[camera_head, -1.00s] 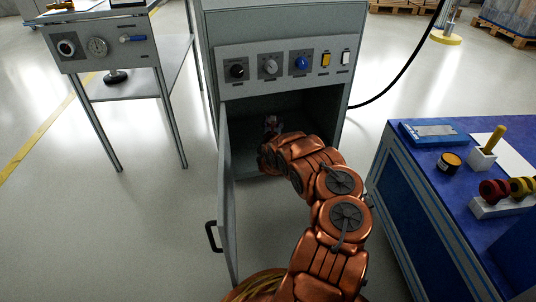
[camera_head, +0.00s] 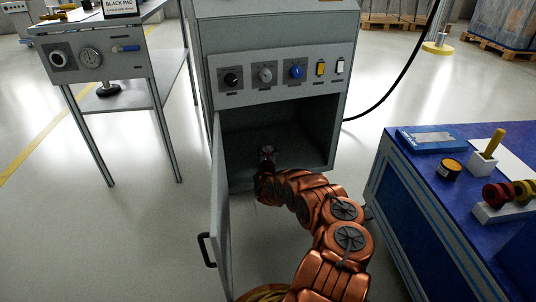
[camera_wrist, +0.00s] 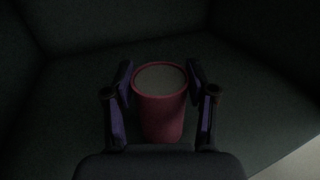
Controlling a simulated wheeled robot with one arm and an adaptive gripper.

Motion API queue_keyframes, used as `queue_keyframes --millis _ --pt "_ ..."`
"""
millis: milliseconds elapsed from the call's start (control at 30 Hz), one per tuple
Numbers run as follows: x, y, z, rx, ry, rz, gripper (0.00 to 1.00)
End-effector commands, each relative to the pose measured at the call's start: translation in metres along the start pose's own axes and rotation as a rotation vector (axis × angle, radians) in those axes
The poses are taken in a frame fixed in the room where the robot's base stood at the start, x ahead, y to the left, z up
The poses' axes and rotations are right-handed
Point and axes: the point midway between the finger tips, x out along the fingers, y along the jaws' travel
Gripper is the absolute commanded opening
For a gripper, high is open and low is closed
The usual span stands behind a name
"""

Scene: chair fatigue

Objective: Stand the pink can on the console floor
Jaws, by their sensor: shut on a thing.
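The pink can (camera_wrist: 161,112) is upright between my gripper's (camera_wrist: 160,88) two fingers in the wrist view, with its pale round top facing the camera. My gripper is shut on the can. In the head view my gripper (camera_head: 266,158) is inside the open compartment of the grey console (camera_head: 272,190), near its floor; the can is too dark and small to make out there. The dark console floor (camera_wrist: 250,120) shows around the can in the wrist view. Whether the can's base touches the floor is hidden.
The console's door (camera_head: 219,215) stands open on the left, close to my arm. A control panel (camera_head: 285,73) is above the opening. A blue workbench (camera_head: 400,205) with several items is at the right. A metal table (camera_head: 100,65) stands at the left.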

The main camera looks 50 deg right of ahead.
Motion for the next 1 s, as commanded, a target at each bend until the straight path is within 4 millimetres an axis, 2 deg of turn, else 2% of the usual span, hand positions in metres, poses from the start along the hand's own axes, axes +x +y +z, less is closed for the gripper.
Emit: queue_keyframes --millis 67,467,500,700,1000 --pt "-0.0001 -0.0008 -0.0065 0.002 0.000 -0.002 0.04" --pt "0.0001 -0.0002 -0.0084 -0.001 -0.001 -0.001 0.04" --pt "0.0001 -0.0007 -0.0082 -0.001 -0.001 -0.001 0.60" --pt "0.0000 -0.0005 -0.0082 -0.001 0.000 -0.001 0.81" --pt "-0.0001 -0.0006 -0.0083 -0.001 0.000 -0.001 0.81"
